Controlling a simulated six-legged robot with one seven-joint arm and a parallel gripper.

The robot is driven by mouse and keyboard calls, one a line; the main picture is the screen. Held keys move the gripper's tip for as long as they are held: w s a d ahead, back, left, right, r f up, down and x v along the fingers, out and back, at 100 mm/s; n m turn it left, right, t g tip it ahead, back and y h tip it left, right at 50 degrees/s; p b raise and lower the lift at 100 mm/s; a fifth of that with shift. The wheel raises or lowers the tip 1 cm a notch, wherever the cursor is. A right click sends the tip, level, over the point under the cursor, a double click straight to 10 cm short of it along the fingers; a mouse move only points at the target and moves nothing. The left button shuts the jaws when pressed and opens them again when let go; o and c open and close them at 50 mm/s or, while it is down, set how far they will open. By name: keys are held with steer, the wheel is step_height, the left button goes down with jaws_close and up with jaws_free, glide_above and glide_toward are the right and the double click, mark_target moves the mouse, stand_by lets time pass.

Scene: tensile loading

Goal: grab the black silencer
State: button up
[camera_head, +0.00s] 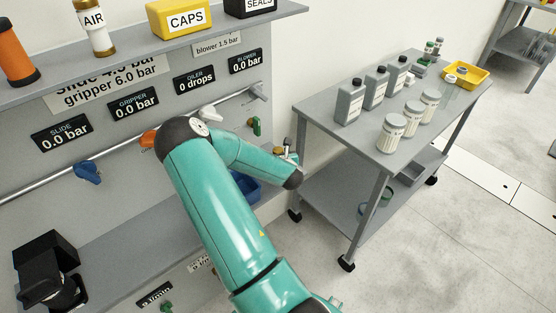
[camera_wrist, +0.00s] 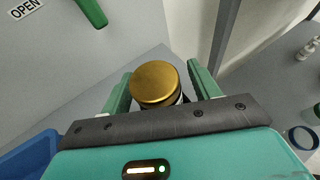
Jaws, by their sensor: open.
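In the wrist view a short round thing with a gold top (camera_wrist: 155,80) and a dark side stands between the two green fingers of my gripper (camera_wrist: 159,73). It may be the black silencer, but only its top and a little of its side show. The fingers are open, one on each side of it. I cannot tell whether either touches it. In the head view my arm hides most of the gripper, and a small brownish gold part (camera_head: 279,151) shows beyond the forearm.
A blue bin (camera_wrist: 28,158) is close at the lower left of the wrist view. A green lever (camera_wrist: 92,12) is above. A grey cart (camera_head: 440,108) with bottles and jars stands right of the bench. A black device (camera_head: 45,262) is at the bench's left.

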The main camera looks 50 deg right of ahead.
steer(key=c, duration=1.1)
steer(key=shift+r, duration=0.15)
